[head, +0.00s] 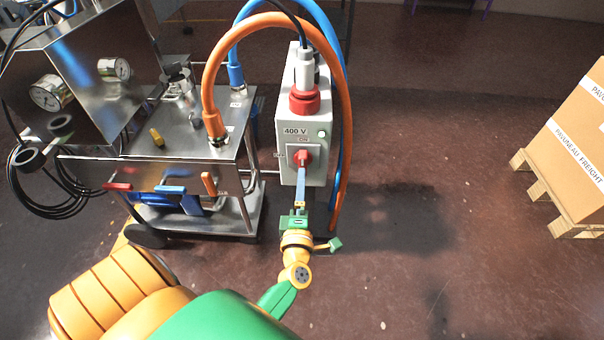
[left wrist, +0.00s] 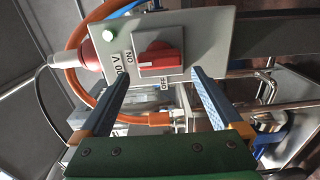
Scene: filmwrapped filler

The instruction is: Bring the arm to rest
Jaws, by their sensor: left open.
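My left gripper (head: 301,182) is open, with its blue fingers pointing at the grey 400 V switch box (head: 289,110). In the left wrist view the gripper (left wrist: 161,76) has its fingers wide apart with nothing gripped between them. The box's red rotary switch (head: 303,158) lies just beyond the fingertips. In the left wrist view the red switch (left wrist: 160,59) shows between the fingertip lines, its handle seeming to lie toward the ON label. I cannot tell whether a fingertip touches the box. My right gripper is out of view.
A steel machine (head: 160,135) with gauges and coloured valve levers stands left of the box. An orange hose (head: 209,75) and a blue hose loop around the box. Cartons (head: 580,130) on a wooden pallet (head: 540,185) stand at right. The floor (head: 440,250) between is clear.

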